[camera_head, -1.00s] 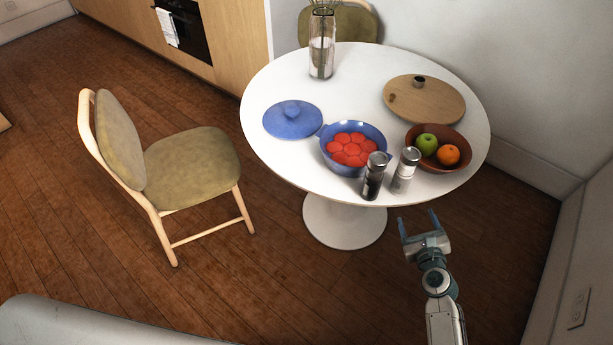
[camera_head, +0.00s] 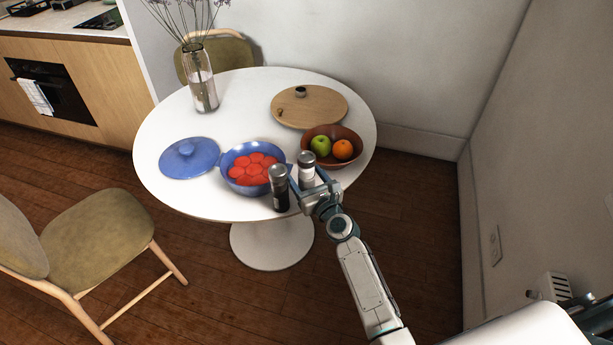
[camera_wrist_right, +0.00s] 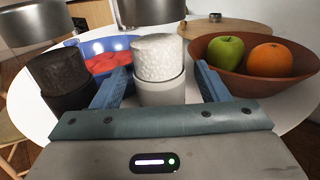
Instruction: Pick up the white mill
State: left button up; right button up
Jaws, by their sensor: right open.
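The white mill (camera_head: 307,169) stands upright near the front edge of the round white table, with a metal cap on top. It also shows in the right wrist view (camera_wrist_right: 159,72), centred between the fingers. My right gripper (camera_head: 308,187) is open, with one finger on each side of the white mill. I cannot tell whether the fingers touch it. The black mill (camera_head: 279,190) stands just left of the gripper, outside the left finger, and shows in the right wrist view (camera_wrist_right: 62,78). The mill's lower part is hidden by my gripper. My left gripper is not in view.
A blue pot (camera_head: 236,178) with red contents stands left of the mills, its blue lid (camera_head: 188,158) farther left. A brown bowl (camera_head: 352,136) with a green apple and an orange is close on the right. A wooden board (camera_head: 322,108) and glass vase (camera_head: 203,88) stand behind.

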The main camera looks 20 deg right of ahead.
jog(key=shift+w+a+f, duration=0.1)
jog(key=shift+w+a, duration=0.05)
jog(key=shift+w, duration=1)
jog(key=shift+s, duration=0.1)
jog(key=c, duration=1.2)
jog(key=shift+c, duration=0.2)
jog(key=shift+r, duration=0.2)
